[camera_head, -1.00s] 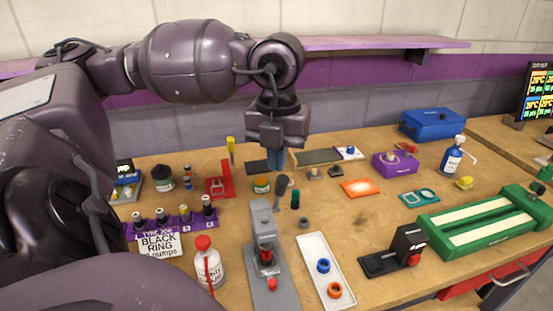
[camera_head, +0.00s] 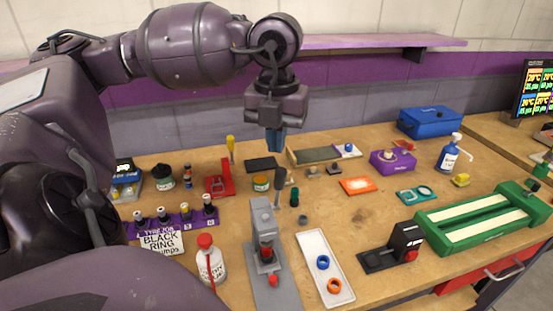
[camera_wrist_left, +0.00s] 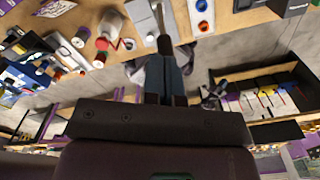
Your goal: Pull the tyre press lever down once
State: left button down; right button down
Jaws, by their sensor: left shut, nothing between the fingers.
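The tyre press (camera_head: 262,225) is a grey stand on a grey base at the front middle of the bench, with red parts low on it. Its lever (camera_head: 281,182) has a dark handle that points up beside the top of the stand. My left gripper (camera_head: 275,150) is shut and empty. In the head view it hangs above and behind the handle, apart from it. In the left wrist view the closed fingers (camera_wrist_left: 165,60) overlap the line to the dark lever tip (camera_wrist_left: 164,42); I cannot tell the gap there.
A white tray (camera_head: 316,250) with a blue and an orange ring lies right of the press. A white bottle (camera_head: 210,265) and a purple rack (camera_head: 175,220) stand left. A black stand with a red part (camera_head: 404,245) is further right. A purple shelf (camera_head: 380,42) is on the wall.

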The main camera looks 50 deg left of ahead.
pick_arm(q)
jog(key=r, duration=0.1)
jog(key=a+r+p, duration=0.1)
jog(key=r, duration=0.3)
jog(key=shift+w+a, duration=0.4)
dwell(0.3)
dwell(0.5)
